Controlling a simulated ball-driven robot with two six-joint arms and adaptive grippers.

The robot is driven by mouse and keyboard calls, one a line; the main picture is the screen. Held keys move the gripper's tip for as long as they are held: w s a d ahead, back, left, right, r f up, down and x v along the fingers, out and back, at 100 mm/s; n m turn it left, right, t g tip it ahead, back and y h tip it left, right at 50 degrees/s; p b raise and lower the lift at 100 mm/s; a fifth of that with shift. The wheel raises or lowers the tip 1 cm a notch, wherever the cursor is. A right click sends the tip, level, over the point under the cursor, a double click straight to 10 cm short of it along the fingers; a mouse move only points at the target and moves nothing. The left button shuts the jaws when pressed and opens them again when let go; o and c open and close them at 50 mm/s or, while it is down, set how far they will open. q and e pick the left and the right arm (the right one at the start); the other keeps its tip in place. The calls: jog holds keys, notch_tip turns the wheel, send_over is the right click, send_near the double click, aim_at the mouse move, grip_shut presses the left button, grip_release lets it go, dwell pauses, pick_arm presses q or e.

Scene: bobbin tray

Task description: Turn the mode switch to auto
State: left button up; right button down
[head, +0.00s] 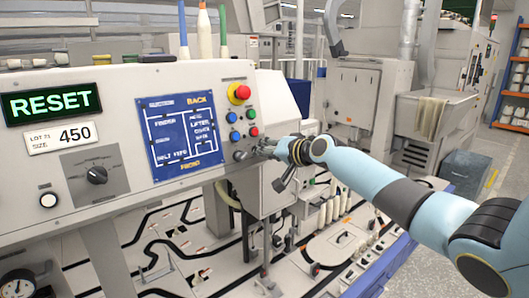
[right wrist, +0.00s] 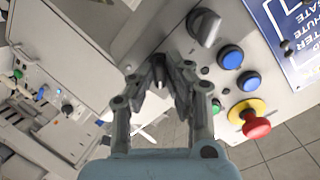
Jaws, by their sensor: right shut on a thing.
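A grey turn knob (head: 240,155) sits low at the right end of the slanted control panel (head: 125,92). The knob also shows at the top of the right wrist view (right wrist: 205,27). A black rotary switch (head: 97,175) is on a square plate further left. No readable label shows which one is the mode switch. My right gripper (head: 264,150) is just right of the grey knob, by the panel edge. In the right wrist view its fingers (right wrist: 160,80) close on a small dark thing, mostly hidden; they look apart from the knob. My left gripper is not in view.
Beside the knob are blue buttons (right wrist: 231,57) and a red emergency stop (right wrist: 256,127) on a yellow base. A blue diagram plate (head: 182,130) and a green RESET display (head: 52,104) are further left. Below lies a white track table (head: 215,262) with several bobbins.

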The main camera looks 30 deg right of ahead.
jog(key=c, duration=1.3)
grip_release()
jog(key=shift+c, duration=0.2)
jog(key=shift+s, duration=0.1)
jog(key=v, duration=1.1)
jog(key=shift+s, duration=0.4)
